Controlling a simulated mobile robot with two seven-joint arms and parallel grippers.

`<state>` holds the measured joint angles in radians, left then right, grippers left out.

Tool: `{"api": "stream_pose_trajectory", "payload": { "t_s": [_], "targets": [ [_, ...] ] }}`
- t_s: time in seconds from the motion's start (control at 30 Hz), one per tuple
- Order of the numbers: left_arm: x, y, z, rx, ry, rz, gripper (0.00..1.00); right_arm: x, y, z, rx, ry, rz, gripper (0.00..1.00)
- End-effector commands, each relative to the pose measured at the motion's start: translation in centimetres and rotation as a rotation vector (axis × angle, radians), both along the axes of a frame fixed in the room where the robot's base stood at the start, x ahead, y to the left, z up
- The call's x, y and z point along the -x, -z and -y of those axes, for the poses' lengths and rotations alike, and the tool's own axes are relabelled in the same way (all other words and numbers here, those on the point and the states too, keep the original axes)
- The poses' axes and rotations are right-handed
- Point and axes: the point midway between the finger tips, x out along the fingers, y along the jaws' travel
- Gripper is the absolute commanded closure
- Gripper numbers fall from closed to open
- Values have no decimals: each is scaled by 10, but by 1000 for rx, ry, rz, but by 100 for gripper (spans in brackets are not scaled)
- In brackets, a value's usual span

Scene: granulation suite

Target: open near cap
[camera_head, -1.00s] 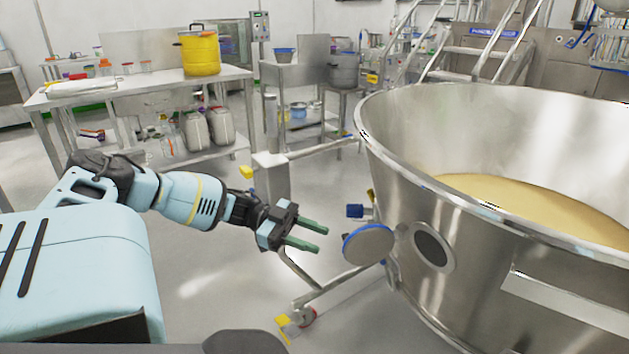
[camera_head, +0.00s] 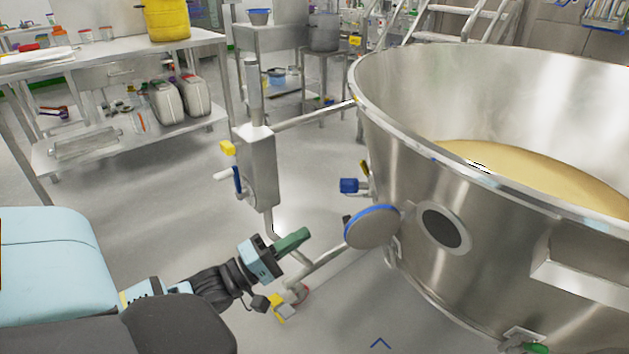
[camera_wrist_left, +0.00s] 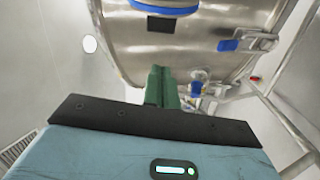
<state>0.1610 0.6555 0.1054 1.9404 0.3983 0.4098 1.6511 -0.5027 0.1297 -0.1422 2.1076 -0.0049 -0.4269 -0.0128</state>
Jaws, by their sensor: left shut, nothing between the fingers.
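The near cap (camera_head: 372,228) is a round metal disc with a blue rim on the side of the large steel bowl (camera_head: 400,170). It stands swung out beside the dark round port (camera_head: 441,229), which is uncovered. A blue-rimmed disc (camera_wrist_left: 165,10), probably this cap, shows at the top of the left wrist view. My left gripper (camera_head: 298,238) is left of the cap and a little lower, apart from it. Its green fingers are shut with nothing between them; they also show in the left wrist view (camera_wrist_left: 160,88). My right gripper is in neither view.
A steel post (camera_head: 258,170) with a blue lever stands left of the bowl, behind my gripper. A blue handle (camera_head: 349,185) sticks out above the cap. A yellow-marked caster (camera_head: 283,308) lies below. A steel table (camera_head: 205,38) stands back left.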

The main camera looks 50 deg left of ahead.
Motion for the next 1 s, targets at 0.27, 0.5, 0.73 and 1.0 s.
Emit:
{"api": "stream_pose_trajectory", "payload": {
  "t_s": [0.27, 0.5, 0.73, 1.0],
  "targets": [
    [7, 0, -5, 151, -38, -46, 100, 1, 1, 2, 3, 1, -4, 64],
    [1, -2, -4, 149, -38, -44, 100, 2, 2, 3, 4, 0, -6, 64],
    [-27, -10, 1, 149, -36, -41, 100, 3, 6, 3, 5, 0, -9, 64],
    [-65, -20, 7, 148, -37, -42, 100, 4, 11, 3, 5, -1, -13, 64]
  ]
}}
